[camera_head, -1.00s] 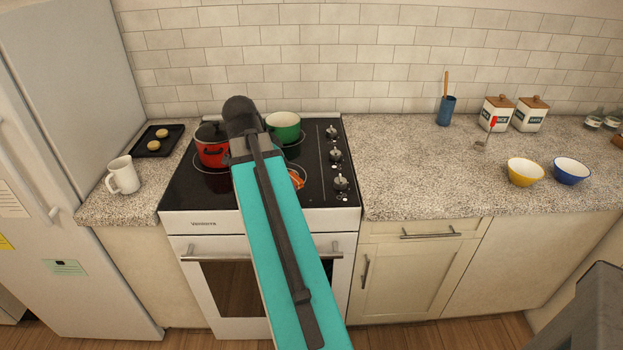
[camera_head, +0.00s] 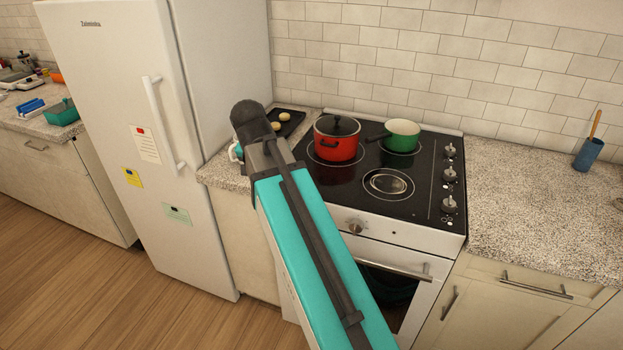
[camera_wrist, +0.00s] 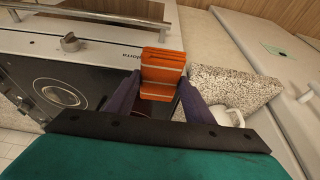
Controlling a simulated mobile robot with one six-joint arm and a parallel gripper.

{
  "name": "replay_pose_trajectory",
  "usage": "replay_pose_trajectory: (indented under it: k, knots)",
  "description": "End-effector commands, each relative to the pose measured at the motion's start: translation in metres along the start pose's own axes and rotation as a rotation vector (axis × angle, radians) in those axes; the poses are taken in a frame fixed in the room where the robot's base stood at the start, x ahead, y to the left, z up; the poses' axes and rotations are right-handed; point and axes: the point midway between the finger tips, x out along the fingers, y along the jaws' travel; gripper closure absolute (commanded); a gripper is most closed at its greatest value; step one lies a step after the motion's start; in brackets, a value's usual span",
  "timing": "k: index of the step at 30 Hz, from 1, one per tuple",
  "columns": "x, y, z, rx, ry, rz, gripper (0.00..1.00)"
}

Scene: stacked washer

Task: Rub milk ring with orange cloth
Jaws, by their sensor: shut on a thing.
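In the wrist view my gripper (camera_wrist: 160,86) is shut on the orange cloth (camera_wrist: 163,65), a folded bundle with pale stripes. The cloth is held near the front edge of the stove, beside the counter. In the head view my arm hides the gripper and cloth. A pale ring (camera_head: 388,183) shows on the black stove top (camera_head: 424,205) at the front right burner, and it also shows in the wrist view (camera_wrist: 60,93). I cannot tell whether it is milk or a burner marking. The cloth is apart from this ring.
A red lidded pot (camera_head: 336,142) and a green pot (camera_head: 402,137) stand on the stove. The fridge (camera_head: 120,60) stands left. The near right counter is clear.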

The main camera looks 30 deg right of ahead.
Motion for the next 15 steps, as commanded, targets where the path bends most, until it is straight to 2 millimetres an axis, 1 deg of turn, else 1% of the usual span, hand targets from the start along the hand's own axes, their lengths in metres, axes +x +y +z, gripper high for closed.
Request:
replay_pose_trajectory:
  k: [1, 3, 6, 10, 12, 15]
  knots:
    - [-0.005, -0.020, 0.009, -0.076, 0.000, -0.030, 0.70]
    - [-0.011, -0.043, 0.019, -0.184, 0.000, -0.074, 0.70]
    - [-0.017, -0.068, 0.031, -0.324, 0.001, -0.129, 0.70]
    - [-0.025, -0.093, 0.041, -0.489, 0.004, -0.196, 0.70]
    - [-0.028, -0.102, 0.044, -0.568, 0.007, -0.229, 0.70]
    - [-0.030, -0.111, 0.045, -0.664, 0.011, -0.268, 0.70]
